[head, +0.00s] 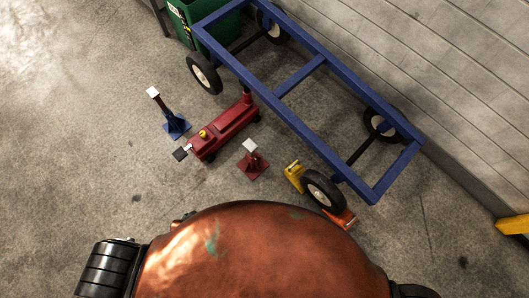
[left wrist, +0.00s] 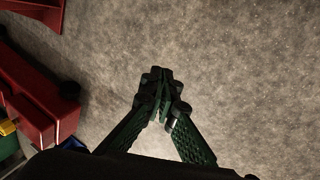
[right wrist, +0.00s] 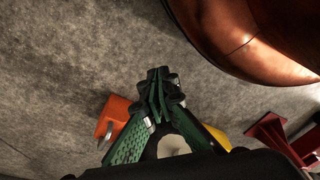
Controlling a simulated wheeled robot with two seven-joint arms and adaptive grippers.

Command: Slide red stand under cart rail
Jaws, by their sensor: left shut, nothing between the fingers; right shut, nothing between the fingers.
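The red stand (head: 252,163), with a pale square top, stands upright on the concrete floor, between the red floor jack (head: 225,130) and the yellow chock. The blue cart rail (head: 290,113) passes up and right of it; the stand is outside the cart frame. My left gripper (left wrist: 162,85) is shut and empty over bare floor, with red jack parts at the left of its view. My right gripper (right wrist: 160,88) is shut and empty; the red stand (right wrist: 272,138) shows at the right of its view, apart from the fingers. Neither gripper shows in the head view.
A blue stand (head: 175,123) stands left of the jack. A yellow chock (head: 294,176) and an orange chock (head: 340,218) flank the near cart wheel (head: 324,191). A green bin (head: 218,28) is at the back. Floor at left is clear.

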